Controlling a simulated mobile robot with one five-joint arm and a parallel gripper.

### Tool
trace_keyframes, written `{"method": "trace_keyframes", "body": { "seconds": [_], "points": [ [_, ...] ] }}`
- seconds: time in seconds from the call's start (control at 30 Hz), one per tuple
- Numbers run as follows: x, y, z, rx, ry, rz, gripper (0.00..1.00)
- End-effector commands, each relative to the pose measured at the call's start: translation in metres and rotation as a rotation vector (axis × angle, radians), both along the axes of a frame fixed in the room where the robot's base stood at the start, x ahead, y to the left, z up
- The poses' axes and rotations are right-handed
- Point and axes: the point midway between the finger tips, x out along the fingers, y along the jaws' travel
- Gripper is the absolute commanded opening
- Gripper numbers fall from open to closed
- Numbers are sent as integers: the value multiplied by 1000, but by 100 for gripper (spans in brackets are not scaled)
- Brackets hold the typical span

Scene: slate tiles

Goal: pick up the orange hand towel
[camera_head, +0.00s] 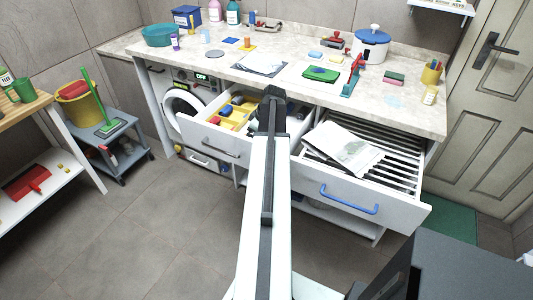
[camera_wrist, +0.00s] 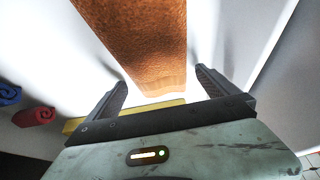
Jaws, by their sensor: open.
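The orange hand towel (camera_wrist: 140,40) shows in the wrist view as a rough orange-brown strip. It runs from the top edge down to a paler end between my fingers. My gripper (camera_wrist: 161,82) is open, with one finger on each side of the towel's near end. I cannot tell whether either finger touches it. In the head view my arm reaches over the open left drawer (camera_head: 212,138). The arm hides the fingers there, and I cannot make out the towel.
A blue roll (camera_wrist: 9,94) and a red roll (camera_wrist: 34,117) lie left of my gripper on a pale surface. A yellow edge (camera_wrist: 75,125) shows behind the fingers. The right drawer (camera_head: 345,196) is open too, holding papers. The cluttered countertop (camera_head: 212,68) lies behind.

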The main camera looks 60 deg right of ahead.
Motion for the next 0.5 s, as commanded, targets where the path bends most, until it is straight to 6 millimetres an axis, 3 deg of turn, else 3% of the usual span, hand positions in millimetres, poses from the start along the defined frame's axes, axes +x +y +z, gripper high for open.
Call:
{"method": "trace_keyframes", "body": {
  "seconds": [0.03,0.5],
  "points": [
    [2,0,-9,0,0,0,98],
    [3,0,-7,0,0,0,98]
  ]
}}
